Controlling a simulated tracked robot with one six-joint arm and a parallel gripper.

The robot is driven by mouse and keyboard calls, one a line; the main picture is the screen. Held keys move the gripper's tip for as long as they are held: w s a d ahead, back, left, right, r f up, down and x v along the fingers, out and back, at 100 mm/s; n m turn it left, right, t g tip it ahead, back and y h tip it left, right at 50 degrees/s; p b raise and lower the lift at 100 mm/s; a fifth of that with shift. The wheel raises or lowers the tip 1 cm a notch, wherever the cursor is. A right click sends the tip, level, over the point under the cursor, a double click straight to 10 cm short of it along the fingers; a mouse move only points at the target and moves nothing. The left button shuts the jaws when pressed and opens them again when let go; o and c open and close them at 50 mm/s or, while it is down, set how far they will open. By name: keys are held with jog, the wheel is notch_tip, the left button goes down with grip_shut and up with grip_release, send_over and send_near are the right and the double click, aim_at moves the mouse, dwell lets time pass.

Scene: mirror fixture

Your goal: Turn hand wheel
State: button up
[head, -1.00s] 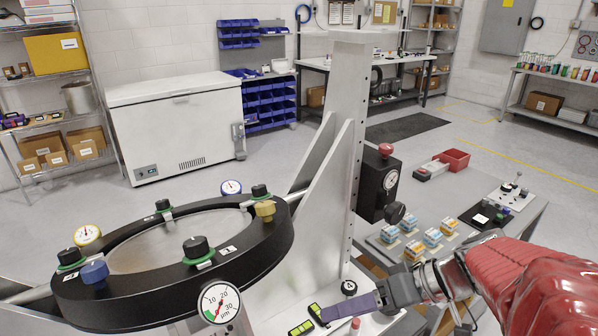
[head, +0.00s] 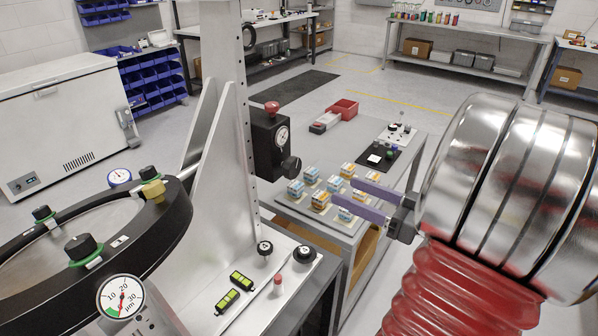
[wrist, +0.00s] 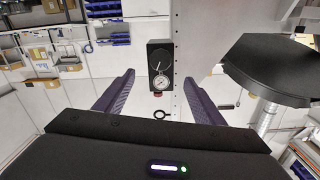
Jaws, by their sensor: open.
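A black box (head: 268,146) with a round dial gauge is fixed to the grey upright column. It has a red knob (head: 271,107) on top and a round black knob (head: 291,166) low on its right side. I cannot tell for sure which is the hand wheel. My gripper (head: 348,190) is open and empty, right of the box and apart from it, fingers pointing left. In the wrist view the box (wrist: 160,58) shows between and beyond the fingers, appearing upside down.
A black mirror ring (head: 150,222) with several knobs stands at the left. Green levels (head: 233,290) and a red-tipped pin (head: 279,284) are on the fixture base.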

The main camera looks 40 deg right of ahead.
aim_at(296, 170)
dwell(0.3)
jog(key=shift+x, duration=6.95)
jog(key=shift+a, duration=0.1)
jog(key=shift+c, duration=0.7)
jog(key=c, duration=0.9)
